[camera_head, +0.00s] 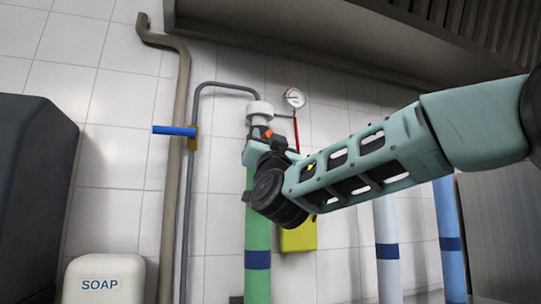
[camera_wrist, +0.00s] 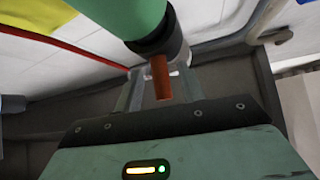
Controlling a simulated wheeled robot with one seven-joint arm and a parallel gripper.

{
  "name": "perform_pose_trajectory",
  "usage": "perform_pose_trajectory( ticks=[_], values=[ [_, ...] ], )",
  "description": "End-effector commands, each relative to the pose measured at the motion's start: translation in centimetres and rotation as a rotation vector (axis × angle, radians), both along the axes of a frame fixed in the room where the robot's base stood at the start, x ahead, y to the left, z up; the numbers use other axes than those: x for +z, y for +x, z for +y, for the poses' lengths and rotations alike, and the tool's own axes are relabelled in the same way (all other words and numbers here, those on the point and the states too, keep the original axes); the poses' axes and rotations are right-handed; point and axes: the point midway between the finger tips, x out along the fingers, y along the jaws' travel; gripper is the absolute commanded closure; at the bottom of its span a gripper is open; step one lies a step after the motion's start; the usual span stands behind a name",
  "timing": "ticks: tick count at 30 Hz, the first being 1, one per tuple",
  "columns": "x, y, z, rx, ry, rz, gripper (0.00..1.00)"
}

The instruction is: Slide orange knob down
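The orange knob (camera_wrist: 161,77) sticks out from a dark collar on the green pipe in the wrist view. In the head view only a small orange patch of the knob (camera_head: 268,133) shows, just under the white fitting on the pipe. My gripper (camera_wrist: 162,88) has one finger on each side of the knob, with gaps visible between them. It looks open, and I cannot tell whether either finger touches the knob. In the head view my gripper (camera_head: 257,152) is at the upper part of the green pipe (camera_head: 258,225), and my wrist hides part of the pipe.
A pressure gauge (camera_head: 294,98) with a red tube stands just right of the pipe top. A yellow box (camera_head: 299,237) is below my arm. A blue lever (camera_head: 174,131) juts from a grey pipe at left. White (camera_head: 387,245) and blue (camera_head: 449,230) pipes stand at right.

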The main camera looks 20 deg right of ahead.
Motion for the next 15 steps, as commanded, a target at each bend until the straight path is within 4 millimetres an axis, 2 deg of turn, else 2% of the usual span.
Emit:
perform_pose_trajectory(
  ticks=[5,15],
  values=[
    [-2.3,-1.9,0.4,0.002,-0.002,0.000,0.60],
    [-7.9,-7.6,1.5,0.003,-0.001,-0.001,0.60]
  ],
)
